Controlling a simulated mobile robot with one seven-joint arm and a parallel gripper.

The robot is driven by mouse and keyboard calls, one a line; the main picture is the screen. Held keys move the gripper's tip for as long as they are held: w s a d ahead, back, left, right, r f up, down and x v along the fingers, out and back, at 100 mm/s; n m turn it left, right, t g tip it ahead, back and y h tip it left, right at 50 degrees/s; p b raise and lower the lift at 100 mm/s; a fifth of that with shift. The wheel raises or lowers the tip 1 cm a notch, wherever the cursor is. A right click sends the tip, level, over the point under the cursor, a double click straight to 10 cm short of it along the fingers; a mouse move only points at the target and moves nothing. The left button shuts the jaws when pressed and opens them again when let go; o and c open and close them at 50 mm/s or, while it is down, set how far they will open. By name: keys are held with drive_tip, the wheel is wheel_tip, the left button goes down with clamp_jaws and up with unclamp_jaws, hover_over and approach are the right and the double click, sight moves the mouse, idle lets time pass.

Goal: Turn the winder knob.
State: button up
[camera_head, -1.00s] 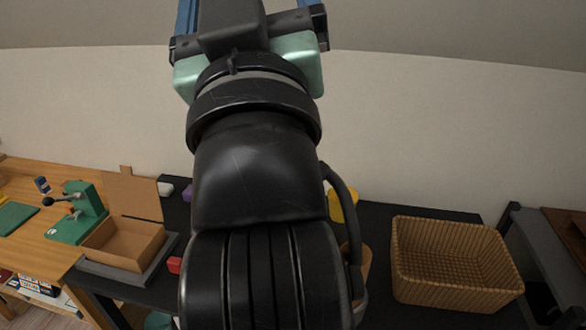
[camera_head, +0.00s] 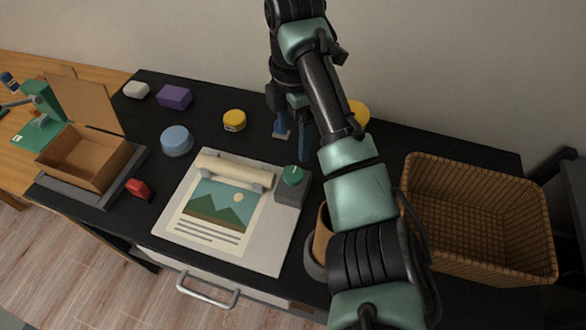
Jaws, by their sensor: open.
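The winder knob (camera_head: 292,176) is a round green knob with a light mark on top. It sits on a grey block at the upper right corner of a white board (camera_head: 262,255). On the board a cream roller (camera_head: 233,169) holds a poster (camera_head: 216,212) with a mountain picture. My gripper (camera_head: 292,134) points down just behind the knob, with blue-tipped fingers. It is open, and nothing shows between the fingers. It is apart from the knob in the picture; its height above the table is hard to tell.
A wicker basket (camera_head: 479,172) stands to the right, and an orange-brown cup (camera_head: 322,240) is partly behind my arm. A yellow tin (camera_head: 234,121), blue disc (camera_head: 176,140), purple block (camera_head: 174,97) and red item (camera_head: 138,189) lie left. An open cardboard box (camera_head: 82,160) stands further left.

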sight(293, 174)
wheel_tip(293, 174, down, 12)
drive_tip(key=shift+w+r, duration=0.1)
idle(0.4)
drive_tip(key=c, duration=1.4)
drive_tip(key=shift+o, duration=0.2)
drive_tip(key=shift+m, duration=0.3)
